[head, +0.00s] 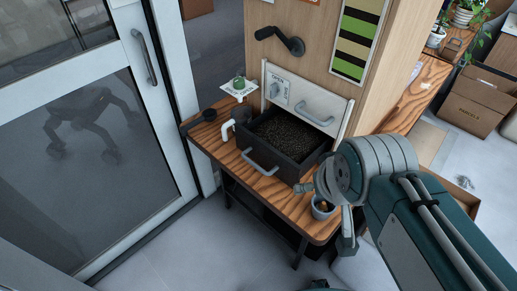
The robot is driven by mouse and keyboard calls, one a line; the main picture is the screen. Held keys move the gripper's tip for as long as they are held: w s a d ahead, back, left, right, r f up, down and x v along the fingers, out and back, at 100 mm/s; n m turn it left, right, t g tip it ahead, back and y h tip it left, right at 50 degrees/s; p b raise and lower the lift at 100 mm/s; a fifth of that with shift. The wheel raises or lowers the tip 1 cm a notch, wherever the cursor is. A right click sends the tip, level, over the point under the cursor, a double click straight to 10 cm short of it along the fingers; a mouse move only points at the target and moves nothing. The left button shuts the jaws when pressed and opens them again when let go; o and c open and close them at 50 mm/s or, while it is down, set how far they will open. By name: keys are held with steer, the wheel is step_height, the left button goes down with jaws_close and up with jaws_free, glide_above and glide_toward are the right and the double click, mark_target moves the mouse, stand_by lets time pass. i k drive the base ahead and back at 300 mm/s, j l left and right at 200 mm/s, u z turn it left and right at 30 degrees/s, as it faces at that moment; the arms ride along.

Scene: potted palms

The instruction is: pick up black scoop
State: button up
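A black scoop-like tool (205,116) lies at the left end of the wooden table (207,138), its handle pointing down-left. It is small in the picture, and its bowl is hard to make out beside the dark fittings. My gripper (335,208) is at the table's right end, well to the right of the scoop and apart from it. My wrist partly hides the fingers, so I cannot tell whether they are open or shut. I see nothing held in them.
An open dark drawer (304,180) full of dark granules stands mid-table. A small pot (323,208) is near my gripper. A glass door (95,110) stands left; the floor in front is clear.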

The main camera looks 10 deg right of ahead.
mark_target(209, 115)
steer(key=i+j, duration=0.15)
steer(key=j, duration=0.2)
steer(key=i+j, duration=0.1)
steer(key=j, duration=0.2)
steer(key=i+j, duration=0.15)
steer(key=j, duration=0.2)
steer(key=i+j, duration=0.15)
steer(key=j, duration=0.15)
steer(key=i+j, duration=0.35)
steer(key=i, duration=0.15)
steer(key=i+j, duration=0.35)
steer(key=i, duration=0.15)
